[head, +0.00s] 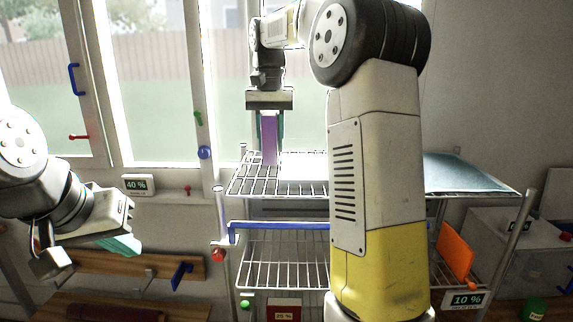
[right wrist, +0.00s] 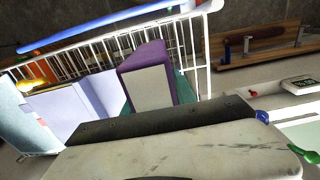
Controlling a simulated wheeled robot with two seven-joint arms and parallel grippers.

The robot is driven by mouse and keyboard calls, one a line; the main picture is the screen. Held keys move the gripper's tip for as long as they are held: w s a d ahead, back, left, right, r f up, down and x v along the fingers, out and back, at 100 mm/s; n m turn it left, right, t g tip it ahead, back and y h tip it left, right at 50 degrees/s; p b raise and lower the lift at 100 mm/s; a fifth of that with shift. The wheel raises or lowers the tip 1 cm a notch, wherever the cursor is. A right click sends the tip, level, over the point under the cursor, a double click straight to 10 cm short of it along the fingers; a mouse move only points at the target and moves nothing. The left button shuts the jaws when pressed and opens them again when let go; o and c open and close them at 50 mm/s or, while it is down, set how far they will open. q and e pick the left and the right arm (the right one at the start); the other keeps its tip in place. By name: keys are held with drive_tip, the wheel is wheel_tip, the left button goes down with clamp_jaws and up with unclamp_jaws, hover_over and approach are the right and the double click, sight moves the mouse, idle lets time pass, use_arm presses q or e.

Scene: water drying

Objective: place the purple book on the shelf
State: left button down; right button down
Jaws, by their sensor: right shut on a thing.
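The purple book (head: 269,138) is held upright in my right gripper (head: 268,125), which is shut on it above the left part of the wire shelf unit's top shelf (head: 250,184). The book's lower end appears close to the top shelf's wires; I cannot tell whether it touches. In the right wrist view, the purple cover and pale pages of the book (right wrist: 150,80) show with the wire shelf's edge behind. My left gripper (head: 120,244) is at the left, away from the book and shelf. Its teal finger shows, but its opening is unclear.
A white item (head: 303,164) and a blue-grey flat item (head: 462,172) lie on the top shelf. An orange panel (head: 455,250) stands lower right. A blue bar (head: 280,225) runs along the shelf front. Windows stand behind; my right arm hides the shelf's middle.

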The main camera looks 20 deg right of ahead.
drive_tip(key=shift+f, duration=3.15)
drive_tip(key=c, duration=1)
unclamp_jaws()
drive_tip(key=shift+f, duration=0.15)
